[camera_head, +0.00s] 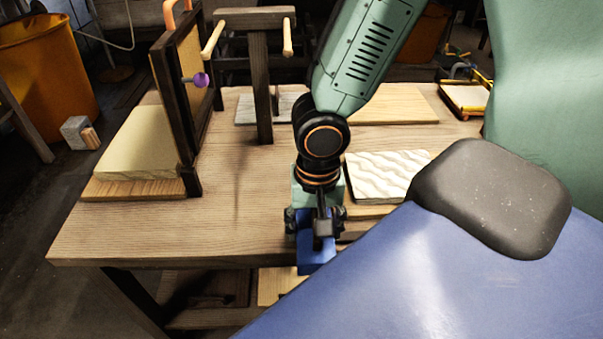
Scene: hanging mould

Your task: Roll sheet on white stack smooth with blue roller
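The white stack (370,193) lies on the workbench right of centre. Its top sheet (388,172) is pale and shows wavy ridges; the near right part is hidden behind my own blue and black body part. My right gripper (320,232) points down at the bench's front edge, left of the stack and in front of it. It appears shut on the blue roller (316,259), which hangs below the fingers and is partly covered by them. The roller is apart from the sheet. My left gripper is not in view.
A dark upright frame (172,110) with a purple knob (201,80) stands at the bench's left. A wooden post with a crossbar (259,75) stands behind the gripper. The front left of the workbench (150,228) is bare. An orange bin (45,75) stands beyond, far left.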

